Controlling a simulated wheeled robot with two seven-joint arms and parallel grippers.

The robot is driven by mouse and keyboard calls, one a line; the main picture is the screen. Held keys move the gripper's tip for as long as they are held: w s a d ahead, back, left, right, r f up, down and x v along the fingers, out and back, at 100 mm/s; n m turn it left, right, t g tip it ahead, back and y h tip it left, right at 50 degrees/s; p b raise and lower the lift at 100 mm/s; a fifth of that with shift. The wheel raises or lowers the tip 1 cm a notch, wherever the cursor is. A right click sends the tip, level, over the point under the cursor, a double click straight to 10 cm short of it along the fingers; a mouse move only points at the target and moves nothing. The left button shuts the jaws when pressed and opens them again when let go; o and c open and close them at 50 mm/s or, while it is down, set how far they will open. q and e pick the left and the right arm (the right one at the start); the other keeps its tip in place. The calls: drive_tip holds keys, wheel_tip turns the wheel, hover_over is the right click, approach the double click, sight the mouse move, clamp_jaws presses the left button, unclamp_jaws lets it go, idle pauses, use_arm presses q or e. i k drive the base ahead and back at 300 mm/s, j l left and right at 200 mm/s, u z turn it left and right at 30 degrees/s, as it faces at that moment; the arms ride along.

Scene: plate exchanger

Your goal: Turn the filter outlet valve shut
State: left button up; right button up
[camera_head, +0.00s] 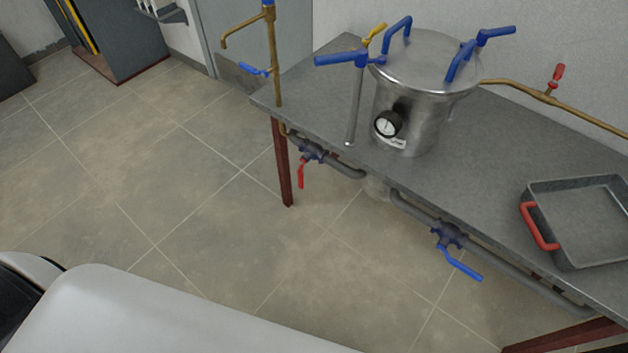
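A steel filter vessel (425,75) with a lid and a round gauge (388,124) stands on a grey table. Under the table's front edge, a grey pipe carries a valve with a red lever (301,174) hanging down at the left. A valve with a blue lever (460,264) sits further right, its lever slanting down to the right. A brass pipe right of the vessel has a small red handle (557,75) standing up. A yellow handle (377,33) is left of the lid. No label shows which valve is the filter outlet. Neither gripper is in view.
The grey table (505,150) bears a metal tray (580,235) with a red handle at the right. A brass tap pipe (274,55) with a blue lever (254,70) rises at the table's left end. The tiled floor (140,170) left of the table is clear.

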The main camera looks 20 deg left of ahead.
sight(464, 269)
drive_tip(key=z, duration=0.95)
